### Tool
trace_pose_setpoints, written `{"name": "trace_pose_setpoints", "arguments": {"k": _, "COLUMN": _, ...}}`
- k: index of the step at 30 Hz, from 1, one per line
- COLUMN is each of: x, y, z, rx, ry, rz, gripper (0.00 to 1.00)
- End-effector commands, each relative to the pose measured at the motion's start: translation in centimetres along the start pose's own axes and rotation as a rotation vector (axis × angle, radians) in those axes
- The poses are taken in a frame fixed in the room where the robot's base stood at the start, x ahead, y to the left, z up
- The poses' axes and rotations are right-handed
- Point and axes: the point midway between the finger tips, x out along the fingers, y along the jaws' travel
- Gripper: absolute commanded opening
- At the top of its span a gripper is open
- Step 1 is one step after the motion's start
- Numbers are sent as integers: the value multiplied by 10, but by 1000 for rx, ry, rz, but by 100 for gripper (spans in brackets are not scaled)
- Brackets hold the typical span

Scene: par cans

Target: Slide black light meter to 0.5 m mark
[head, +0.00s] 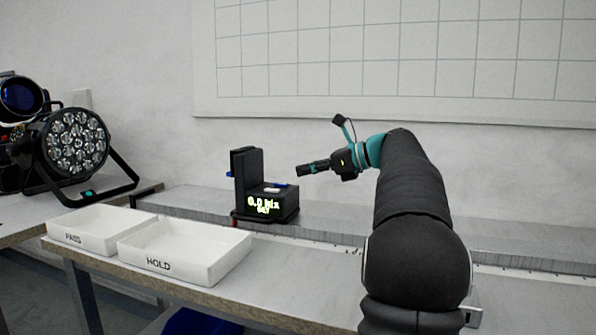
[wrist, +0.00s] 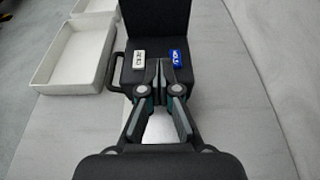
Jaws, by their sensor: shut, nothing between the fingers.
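The black light meter (head: 264,200) stands on the bench, with an upright back panel and a low front box. Its lit yellow display reads about 0.0 with smaller text that I cannot read surely. In the wrist view the meter (wrist: 157,22) is ahead of my gripper, with a white labelled button and a blue one on its top. My gripper (head: 303,170) is shut and empty, to the right of the meter and above the bench in the head view. In the wrist view the fingertips (wrist: 161,66) overlap the meter's near part; I cannot tell whether they touch it.
A white HOLD tray (head: 240,246) and a white FAIL tray (head: 62,236) stand left of the meter. A par can (head: 75,145) with many lenses stands at far left. Small scale marks (head: 352,251) run along the bench. The bench right of the meter looks clear.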

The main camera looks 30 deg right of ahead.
Motion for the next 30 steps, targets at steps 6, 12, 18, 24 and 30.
{"name": "trace_pose_setpoints", "arguments": {"k": 6, "x": 41, "y": -1, "z": -3, "rx": 2, "ry": 1, "rz": 0, "gripper": 0}}
{"name": "trace_pose_setpoints", "arguments": {"k": 12, "x": 78, "y": 0, "z": -2, "rx": 1, "ry": 1, "rz": 2, "gripper": 0}}
{"name": "trace_pose_setpoints", "arguments": {"k": 18, "x": 103, "y": 0, "z": 8, "rx": 0, "ry": 0, "rz": 2, "gripper": 0}}
{"name": "trace_pose_setpoints", "arguments": {"k": 24, "x": 114, "y": 0, "z": 11, "rx": 0, "ry": 1, "rz": 1, "gripper": 0}}
{"name": "trace_pose_setpoints", "arguments": {"k": 30, "x": 114, "y": 0, "z": 11, "rx": 0, "ry": 1, "rz": 1, "gripper": 0}}
